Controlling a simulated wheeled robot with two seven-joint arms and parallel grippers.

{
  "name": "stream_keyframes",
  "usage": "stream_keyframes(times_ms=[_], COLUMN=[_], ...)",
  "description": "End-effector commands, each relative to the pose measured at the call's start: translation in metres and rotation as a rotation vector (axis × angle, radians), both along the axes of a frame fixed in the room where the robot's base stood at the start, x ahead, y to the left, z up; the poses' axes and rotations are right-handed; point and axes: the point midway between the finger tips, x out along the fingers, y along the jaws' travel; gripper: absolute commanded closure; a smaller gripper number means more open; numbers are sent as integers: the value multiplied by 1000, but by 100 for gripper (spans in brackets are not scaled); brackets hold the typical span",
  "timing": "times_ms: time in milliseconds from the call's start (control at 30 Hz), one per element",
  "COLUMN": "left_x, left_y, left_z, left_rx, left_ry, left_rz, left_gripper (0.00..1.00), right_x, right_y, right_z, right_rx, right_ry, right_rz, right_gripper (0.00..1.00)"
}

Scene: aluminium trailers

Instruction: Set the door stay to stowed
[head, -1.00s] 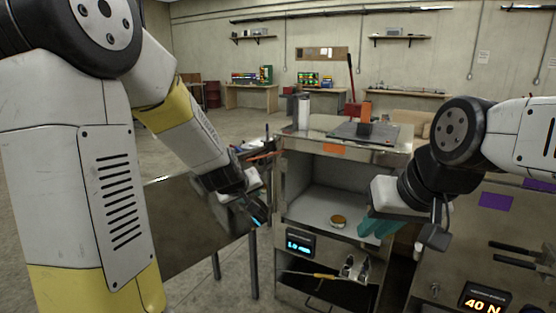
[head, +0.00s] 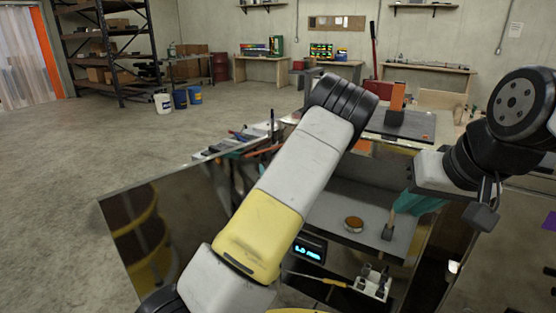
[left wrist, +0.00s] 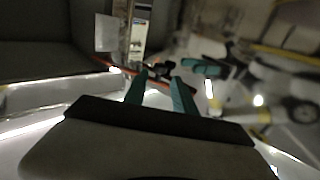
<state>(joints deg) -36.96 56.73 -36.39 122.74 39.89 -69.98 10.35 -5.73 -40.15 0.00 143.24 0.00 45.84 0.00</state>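The shiny door panel (head: 205,205) of the metal cabinet stands open at the left in the head view. A thin orange-red bar (head: 266,150) shows near its top; it may be the door stay, but I cannot be sure. An orange-red bar (left wrist: 104,64) also crosses beyond my left fingertips in the left wrist view. My left gripper (left wrist: 159,78) has its teal fingers apart, with a small dark thing at or beyond the tips; contact is unclear.
Inside the cabinet lies a round brown-topped item (head: 354,223). A lit display (head: 309,249) and a yellow-handled tool (head: 325,279) are below. Open floor lies to the left.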

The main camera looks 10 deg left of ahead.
Motion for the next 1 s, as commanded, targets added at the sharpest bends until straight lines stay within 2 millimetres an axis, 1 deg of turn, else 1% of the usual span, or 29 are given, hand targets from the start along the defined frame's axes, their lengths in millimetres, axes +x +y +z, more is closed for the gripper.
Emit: stream_keyframes(times_ms=[100, 300, 433, 700, 733, 800, 900, 1000], left_x=[18, 44, 52, 54, 54, 54, 54, 54], left_y=[10, 22, 26, 27, 27, 27, 27, 27], left_z=[0, 0, 0, 0, 0, 0, 0, 0], left_rx=[0, -1, -1, -1, -1, -1, -1, -1], left_ry=[-1, 0, 2, 3, 3, 3, 3, 3], left_rz=[2, 1, 1, 0, 0, 0, 0, 0], left_gripper=[68, 68, 68, 68, 70, 83, 100, 100], right_x=[0, 0, 0, 0, 0, 0, 0, 0], right_y=[0, 0, 0, 0, 0, 0, 0, 0], right_z=[0, 0, 0, 0, 0, 0, 0, 0], right_rx=[0, 0, 0, 0, 0, 0, 0, 0], right_ry=[0, 0, 0, 1, 1, 1, 0, 0], right_rz=[0, 0, 0, 0, 0, 0, 0, 0], right_gripper=[80, 80, 80, 80, 80, 80, 80, 80])
